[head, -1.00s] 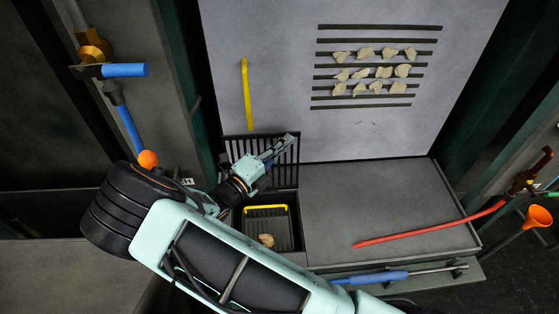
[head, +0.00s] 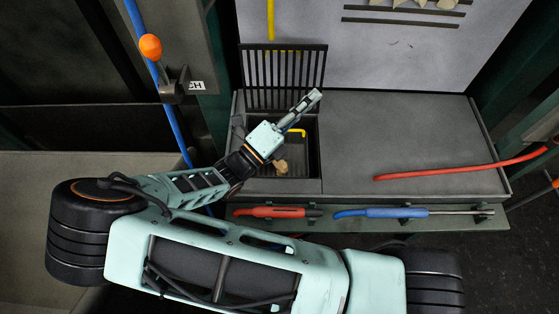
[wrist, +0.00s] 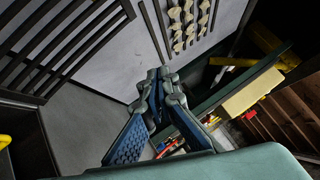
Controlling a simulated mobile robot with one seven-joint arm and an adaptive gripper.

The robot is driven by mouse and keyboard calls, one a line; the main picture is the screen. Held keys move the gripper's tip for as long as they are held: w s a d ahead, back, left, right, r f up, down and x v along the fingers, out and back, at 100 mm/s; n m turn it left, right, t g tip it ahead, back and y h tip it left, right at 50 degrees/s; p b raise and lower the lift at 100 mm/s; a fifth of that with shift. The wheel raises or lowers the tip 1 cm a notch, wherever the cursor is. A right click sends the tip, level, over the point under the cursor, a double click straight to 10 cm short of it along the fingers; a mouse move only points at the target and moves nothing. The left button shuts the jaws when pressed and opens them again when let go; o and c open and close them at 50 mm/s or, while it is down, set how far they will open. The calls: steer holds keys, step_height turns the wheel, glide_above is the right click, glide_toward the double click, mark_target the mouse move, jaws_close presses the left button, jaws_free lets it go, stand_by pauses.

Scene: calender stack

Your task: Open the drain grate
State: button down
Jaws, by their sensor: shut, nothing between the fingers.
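The drain grate (head: 283,78), a dark barred panel, stands upright behind the square drain opening (head: 310,172), against the pale back panel. In the wrist view the grate's bars (wrist: 60,40) fill the upper left. My gripper (head: 316,94) is above the back right part of the opening, near the grate's right edge. Its fingers are shut and empty, and the tips come together in the wrist view (wrist: 160,73). Whether it touches the grate is unclear. In the opening are a yellow handle (head: 297,131) and a tan lump (head: 281,167), partly hidden by my arm.
A grey top (head: 410,140) right of the opening carries a red hose (head: 450,169). Red (head: 275,212) and blue (head: 380,213) tools lie along the front ledge. A blue pipe with an orange knob (head: 150,47) stands at left. Pale lumps (wrist: 190,20) sit on the slotted back panel.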

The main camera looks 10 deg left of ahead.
steer(key=s+a+f+b, duration=0.1)
steer(key=s+a+f, duration=0.1)
steer(key=s, duration=0.4)
steer(key=s+a+f+m+b, duration=0.1)
steer(key=s+a+f+b, duration=0.1)
steer(key=s+f, duration=0.2)
steer(key=s, duration=0.3)
steer(key=shift+f+h, duration=0.25)
steer(key=shift+h, duration=0.15)
steer(key=shift+w, duration=0.1)
